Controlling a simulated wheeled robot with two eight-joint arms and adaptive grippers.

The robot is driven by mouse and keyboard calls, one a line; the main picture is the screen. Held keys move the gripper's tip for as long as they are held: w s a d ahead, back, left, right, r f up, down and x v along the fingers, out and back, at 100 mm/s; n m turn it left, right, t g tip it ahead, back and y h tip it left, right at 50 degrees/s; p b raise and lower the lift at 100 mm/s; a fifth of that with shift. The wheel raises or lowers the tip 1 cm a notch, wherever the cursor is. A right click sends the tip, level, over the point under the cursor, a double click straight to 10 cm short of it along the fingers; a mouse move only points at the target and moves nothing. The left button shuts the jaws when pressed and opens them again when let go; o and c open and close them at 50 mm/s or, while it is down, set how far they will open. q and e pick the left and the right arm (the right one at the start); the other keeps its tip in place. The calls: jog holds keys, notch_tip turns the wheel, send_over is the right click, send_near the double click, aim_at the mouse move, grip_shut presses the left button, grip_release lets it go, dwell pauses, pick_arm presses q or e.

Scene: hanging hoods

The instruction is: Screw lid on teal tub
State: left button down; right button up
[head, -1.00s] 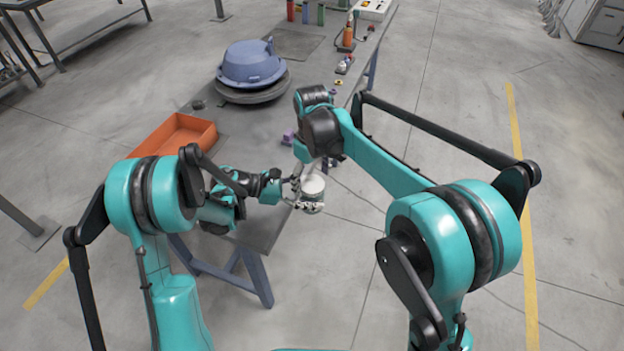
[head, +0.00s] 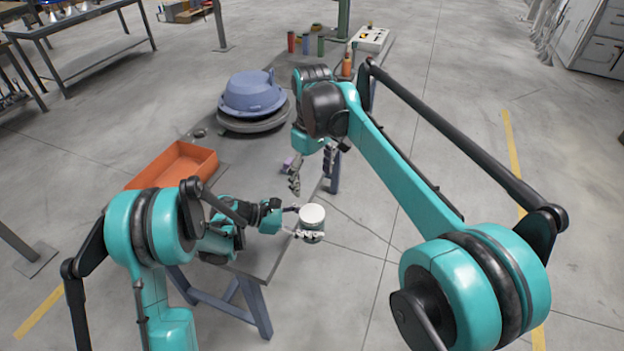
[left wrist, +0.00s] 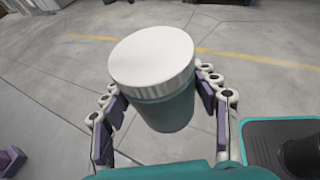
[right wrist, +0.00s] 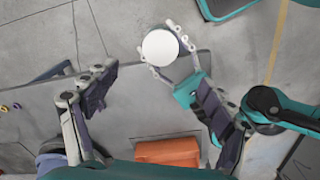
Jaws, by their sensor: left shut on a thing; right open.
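The teal tub (left wrist: 168,112) is gripped by my left gripper (left wrist: 158,84), whose fingers close around its sides. The white lid (left wrist: 155,55) with a ribbed rim sits on the tub's mouth; how tightly it is screwed cannot be told. In the head view the lid (head: 312,213) faces up, beyond the table's near right corner. My right gripper (head: 311,178) is open and empty, above and behind the lid and apart from it. In the right wrist view the lid (right wrist: 160,47) appears beyond the spread fingers of my right gripper (right wrist: 150,95).
The grey table (head: 262,158) carries an orange tray (head: 172,166), a blue domed piece (head: 252,92) on a round grey base and a small purple object (head: 290,162). Several coloured cylinders and a control box (head: 370,38) stand at its far end. Floor right of the table is clear.

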jog(key=s+d+m+t, duration=0.4)
jog(key=s+d+m, duration=0.1)
jog(key=s+d, duration=0.6)
jog(key=s+d+f+m+t, duration=0.3)
jog(key=s+d+f+m, duration=0.1)
jog(key=s+d+f, duration=0.4)
jog(key=shift+s+d+f, duration=0.15)
jog(key=shift+s+f, duration=0.2)
jog(key=shift+s, duration=0.7)
pick_arm(q)
jog(key=s+a+r+n+t+y, duration=0.1)
jog(key=a+r+n+t+y, duration=0.3)
jog(key=a, duration=0.4)
jog(key=s+a+r+n+t+y, duration=0.1)
jog(key=a+r+n+t+y, duration=0.4)
jog(key=a+n, duration=0.3)
jog(key=shift+s+a+r+n+t, duration=0.15)
jog(key=shift+n+t, duration=0.15)
jog(key=shift+t, duration=0.4)
